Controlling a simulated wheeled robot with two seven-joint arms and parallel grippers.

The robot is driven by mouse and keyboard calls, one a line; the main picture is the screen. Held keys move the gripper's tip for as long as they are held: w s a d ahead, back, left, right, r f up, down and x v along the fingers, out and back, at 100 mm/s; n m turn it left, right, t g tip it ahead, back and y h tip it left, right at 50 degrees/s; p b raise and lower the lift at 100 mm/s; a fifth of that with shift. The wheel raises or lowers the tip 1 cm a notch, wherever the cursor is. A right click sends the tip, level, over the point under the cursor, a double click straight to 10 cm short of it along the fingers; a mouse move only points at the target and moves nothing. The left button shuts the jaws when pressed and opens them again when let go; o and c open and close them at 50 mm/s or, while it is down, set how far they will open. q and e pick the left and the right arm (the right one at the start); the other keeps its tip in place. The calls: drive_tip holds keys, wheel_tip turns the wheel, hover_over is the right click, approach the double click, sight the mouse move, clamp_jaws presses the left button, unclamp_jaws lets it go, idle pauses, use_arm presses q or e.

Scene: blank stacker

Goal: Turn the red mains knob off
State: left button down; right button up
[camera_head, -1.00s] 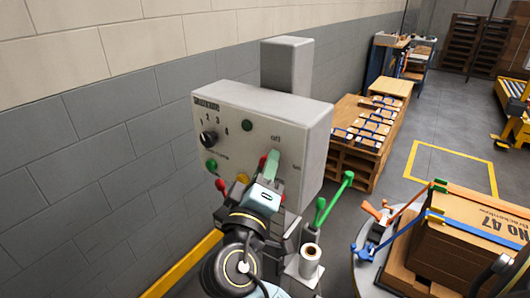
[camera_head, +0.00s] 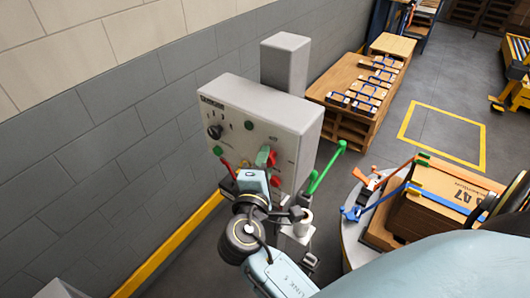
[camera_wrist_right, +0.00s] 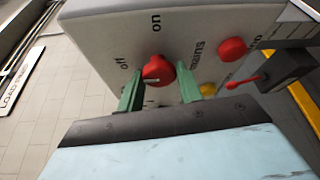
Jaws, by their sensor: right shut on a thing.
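The red mains knob (camera_wrist_right: 155,71) is on the front of a grey control box (camera_head: 250,110), between printed "off" and "on" labels. A pale mark shows on the knob's near face; I cannot tell for sure which label it is turned to. My right gripper (camera_wrist_right: 160,88) has one green finger on each side of the knob and is shut on it. In the head view the right gripper (camera_head: 266,157) reaches the lower right of the panel, and its fingers partly hide the knob. My left gripper is not in view.
A second red knob or button (camera_wrist_right: 232,49) is close beside the mains knob. A red-tipped lever (camera_wrist_right: 258,77) and a yellow button (camera_wrist_right: 208,89) are near the fingers. A green-handled lever (camera_head: 327,167) stands right of the box. A strapped carton (camera_head: 440,190) is farther right.

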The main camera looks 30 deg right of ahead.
idle(0.6)
drive_tip(key=o, duration=1)
drive_tip(key=shift+a, duration=0.1)
drive_tip(key=b+v, duration=0.1)
drive_tip(key=v, duration=0.6)
drive_tip(key=shift+s+a, duration=0.15)
drive_tip(key=shift+s, duration=0.05)
